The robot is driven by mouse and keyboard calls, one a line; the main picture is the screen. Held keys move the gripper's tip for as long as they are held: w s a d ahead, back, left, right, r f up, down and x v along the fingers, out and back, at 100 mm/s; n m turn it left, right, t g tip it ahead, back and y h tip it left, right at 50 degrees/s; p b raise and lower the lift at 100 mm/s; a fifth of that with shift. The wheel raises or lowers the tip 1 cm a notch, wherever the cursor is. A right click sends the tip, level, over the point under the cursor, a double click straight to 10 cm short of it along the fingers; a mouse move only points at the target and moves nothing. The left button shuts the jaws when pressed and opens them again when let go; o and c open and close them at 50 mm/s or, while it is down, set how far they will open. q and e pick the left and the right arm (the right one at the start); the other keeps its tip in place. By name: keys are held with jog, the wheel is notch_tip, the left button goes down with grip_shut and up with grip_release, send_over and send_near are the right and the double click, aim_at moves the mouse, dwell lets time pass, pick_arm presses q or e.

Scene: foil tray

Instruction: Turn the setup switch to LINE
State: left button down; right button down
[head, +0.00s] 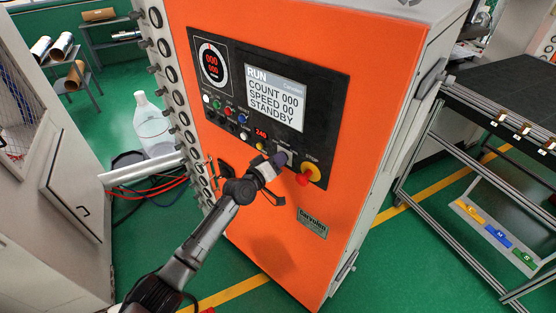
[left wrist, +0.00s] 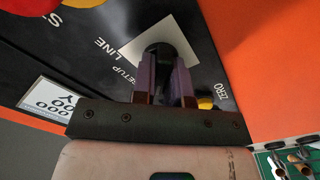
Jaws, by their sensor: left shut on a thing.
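The setup switch (left wrist: 158,48) is a dark round knob on a pale square plate, with the words LINE and SETUP printed beside it in the left wrist view. My left gripper (left wrist: 166,72) is shut on it, one finger on each side. In the head view my left gripper (head: 274,166) reaches the lower right of the black control panel (head: 318,118) and covers most of the switch. I cannot tell which way the switch points.
A red stop button (head: 303,178) on a yellow base sits just right of my left gripper. A yellow button (left wrist: 205,103) marked ZERO is close to the fingers. The screen (head: 274,97) reads RUN, COUNT 000, SPEED 00, STANDBY. The orange cabinet front (head: 270,225) is flat below.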

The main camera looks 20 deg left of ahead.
pick_arm(q)
jog(key=shift+m+b, duration=0.3)
jog(key=shift+b, duration=0.05)
jog(key=m+b, duration=0.2)
jog(key=m, duration=0.1)
jog(key=shift+f, duration=0.1)
jog(key=m+b, duration=0.2)
jog(key=m, duration=0.2)
jog(key=shift+d+m, duration=0.1)
jog(key=shift+m, duration=0.2)
jog(key=shift+m+b, duration=0.5)
jog(key=shift+m, duration=0.4)
jog(key=m, duration=0.2)
jog(key=shift+m, duration=0.4)
jog(key=m, duration=0.3)
jog(key=shift+d+m, duration=0.1)
jog(key=shift+m, duration=0.2)
jog(key=shift+s+m, duration=0.1)
jog(key=shift+m, duration=0.6)
